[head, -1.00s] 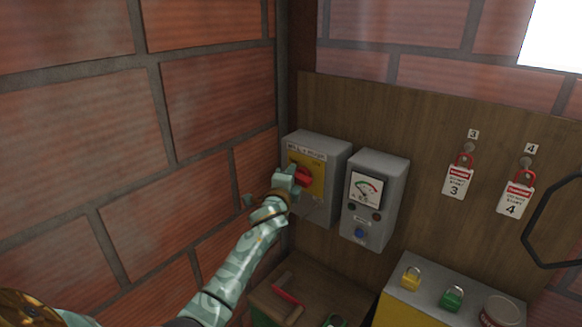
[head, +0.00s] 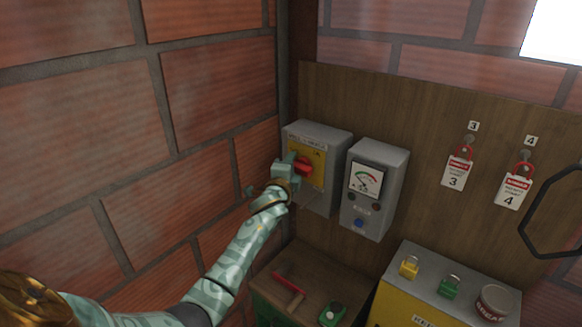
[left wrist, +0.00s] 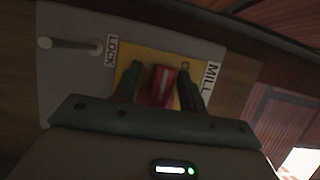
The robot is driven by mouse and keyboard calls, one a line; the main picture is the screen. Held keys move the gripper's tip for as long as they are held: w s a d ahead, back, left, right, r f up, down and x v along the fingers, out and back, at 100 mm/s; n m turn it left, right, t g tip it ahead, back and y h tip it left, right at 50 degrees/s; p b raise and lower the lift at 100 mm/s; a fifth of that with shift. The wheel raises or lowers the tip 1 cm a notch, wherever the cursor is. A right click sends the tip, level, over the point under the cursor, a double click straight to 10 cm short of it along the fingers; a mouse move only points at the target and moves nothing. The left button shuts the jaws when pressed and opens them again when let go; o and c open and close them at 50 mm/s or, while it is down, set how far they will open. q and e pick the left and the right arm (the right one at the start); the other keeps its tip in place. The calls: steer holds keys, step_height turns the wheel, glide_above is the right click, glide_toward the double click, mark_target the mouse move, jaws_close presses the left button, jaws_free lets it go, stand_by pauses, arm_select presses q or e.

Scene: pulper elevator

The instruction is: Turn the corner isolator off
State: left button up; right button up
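The corner isolator (head: 322,140) is a grey box with a yellow plate and a red rotary handle (head: 304,166), on the wooden board by the brick corner. My left gripper (head: 293,168) reaches it from the left. The yellow plate (left wrist: 137,62) behind lies between a LOCK label (left wrist: 112,50) and a MILL label (left wrist: 211,78). The handle's exact pointing is partly hidden by the fingers. My right gripper is out of view.
A grey meter box (head: 374,190) with a blue button stands close right of the isolator. Tags 3 (head: 457,171) and 4 (head: 515,190) hang farther right. Below are a red-handled tool (head: 288,284), yellow (head: 409,268) and green (head: 449,287) padlocks, and a tin (head: 494,302). The brick wall (head: 205,100) is close on the left.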

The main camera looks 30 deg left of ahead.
arm_select(q)
steer(key=b+v, duration=0.1)
steer(key=v, duration=1.5)
steer(key=shift+s, duration=0.2)
steer(key=shift+r, duration=0.1)
